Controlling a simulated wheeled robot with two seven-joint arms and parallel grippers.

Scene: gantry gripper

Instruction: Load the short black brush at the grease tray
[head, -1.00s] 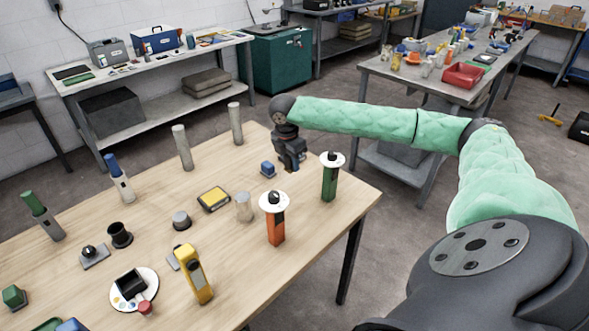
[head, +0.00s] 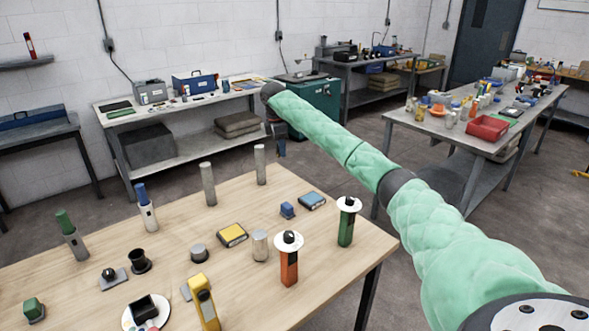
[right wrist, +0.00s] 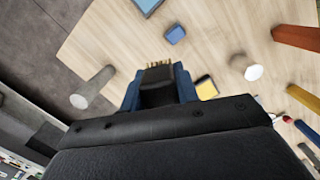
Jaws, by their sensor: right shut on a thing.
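My right gripper (right wrist: 158,88) is shut on a short black brush (right wrist: 158,94) with a row of yellowish bristles at its tip. Its blue fingers lie on either side of the brush. In the head view the right gripper (head: 276,132) is small and dark, held up past the far edge of the wooden table, and the brush cannot be made out there. Below it in the wrist view is the table top. I cannot tell which thing is the grease tray. My left gripper is not in view.
The wooden table (head: 180,245) bears upright grey posts (head: 208,183), a yellow box (head: 232,235), a blue block (head: 287,209), a blue-grey box (head: 312,200), and orange (head: 289,265) and green (head: 346,228) holders. A workbench (head: 190,106) stands behind. Floor lies between them.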

